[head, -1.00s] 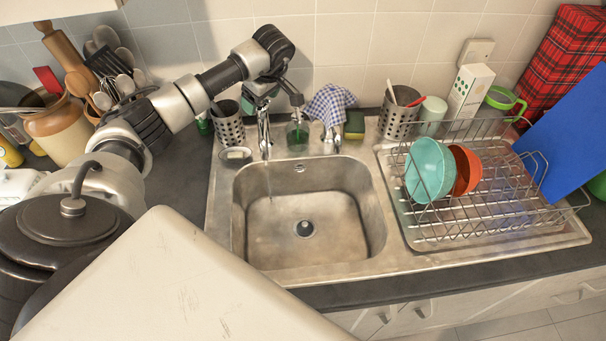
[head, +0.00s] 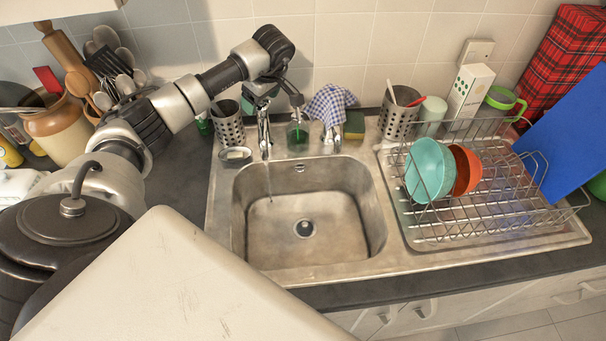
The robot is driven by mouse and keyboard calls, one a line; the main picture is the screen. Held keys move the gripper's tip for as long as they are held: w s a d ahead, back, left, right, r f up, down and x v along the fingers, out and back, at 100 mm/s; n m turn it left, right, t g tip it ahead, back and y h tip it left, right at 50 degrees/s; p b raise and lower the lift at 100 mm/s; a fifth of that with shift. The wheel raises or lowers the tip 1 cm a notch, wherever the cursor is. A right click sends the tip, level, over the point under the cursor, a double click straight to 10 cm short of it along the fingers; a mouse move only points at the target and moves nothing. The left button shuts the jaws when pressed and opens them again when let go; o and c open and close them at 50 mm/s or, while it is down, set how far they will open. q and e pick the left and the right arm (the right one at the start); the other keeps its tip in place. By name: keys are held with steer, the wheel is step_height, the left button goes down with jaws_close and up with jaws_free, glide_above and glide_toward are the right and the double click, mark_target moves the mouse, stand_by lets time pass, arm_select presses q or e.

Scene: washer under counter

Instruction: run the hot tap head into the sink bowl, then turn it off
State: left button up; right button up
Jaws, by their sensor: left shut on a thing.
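The left tap (head: 264,140), a chrome pillar tap, stands at the back left of the sink. My left gripper (head: 262,103) is above it, shut on its head, the hot tap head; the gripper and wrist largely hide the head. A thin stream of water (head: 269,186) falls from the left tap's spout into the steel sink bowl (head: 335,215). The bowl is otherwise empty, with a round drain (head: 304,228) in its floor. My right gripper is out of view.
A checked cloth (head: 329,105) hangs over the right tap. A green soap bottle (head: 297,133) stands between the taps. A wire rack (head: 480,215) with bowls fills the right drainer.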

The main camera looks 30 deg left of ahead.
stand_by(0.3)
arm_select(q)
steer(key=m, duration=0.2)
steer(key=m+t, duration=0.1)
steer(key=m, duration=0.2)
steer(key=shift+s+f+t+b, duration=0.1)
steer(key=shift+t+b, duration=0.2)
steer(key=shift+b, duration=0.05)
steer(key=m+t+h, duration=0.1)
steer(key=m, duration=0.2)
steer(key=shift+m+h+b, duration=0.3)
steer(key=shift+m, duration=0.7)
steer(key=o, duration=0.7)
steer(key=shift+c, duration=0.2)
step_height(320, 180, up, 8)
steer(key=p, duration=0.5)
steer(key=shift+p, duration=0.35)
